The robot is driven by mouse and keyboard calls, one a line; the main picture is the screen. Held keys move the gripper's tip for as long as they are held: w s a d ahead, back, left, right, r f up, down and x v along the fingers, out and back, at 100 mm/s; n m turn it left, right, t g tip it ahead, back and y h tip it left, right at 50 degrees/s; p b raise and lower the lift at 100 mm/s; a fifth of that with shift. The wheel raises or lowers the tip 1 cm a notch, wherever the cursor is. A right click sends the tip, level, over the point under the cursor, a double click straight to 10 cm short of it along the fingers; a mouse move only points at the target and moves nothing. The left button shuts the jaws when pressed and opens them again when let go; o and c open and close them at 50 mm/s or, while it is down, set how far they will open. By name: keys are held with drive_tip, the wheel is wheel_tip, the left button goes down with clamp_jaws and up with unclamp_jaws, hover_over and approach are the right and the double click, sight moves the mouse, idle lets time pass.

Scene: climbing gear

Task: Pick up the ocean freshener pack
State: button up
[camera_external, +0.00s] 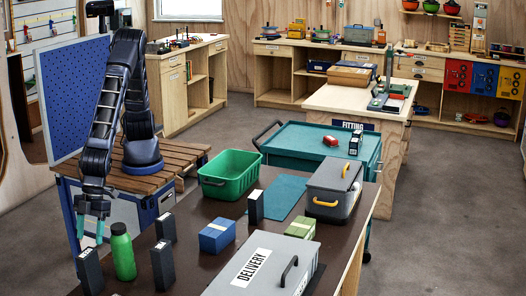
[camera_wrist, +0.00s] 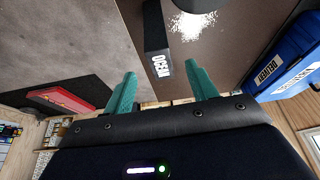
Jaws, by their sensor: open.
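The ocean freshener pack (camera_wrist: 154,30) is a narrow black box with a white label reading like "OCEAN" on its end. In the wrist view it lies just beyond my gripper (camera_wrist: 160,72), in line with the gap between the two teal fingers. The fingers are apart with nothing held. In the external view my gripper (camera_external: 92,230) points down at the table's near left corner, just above a black pack (camera_external: 90,272) that appears to be this one. I cannot tell whether the fingertips touch it.
A green bottle (camera_external: 123,254) stands close to the right of that pack. Similar black packs stand nearby (camera_external: 163,264), behind it (camera_external: 166,227) and near the green crate (camera_external: 214,190). A blue box (camera_external: 217,235) and a grey delivery box (camera_external: 240,289) are further right.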

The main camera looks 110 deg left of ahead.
sight(87, 252)
drive_tip(key=x, duration=0.3)
drive_tip(key=d+x, duration=0.1)
drive_tip(key=x, duration=0.3)
drive_tip(key=shift+r, duration=0.1)
drive_tip(key=shift+w, duration=0.1)
clamp_jaws()
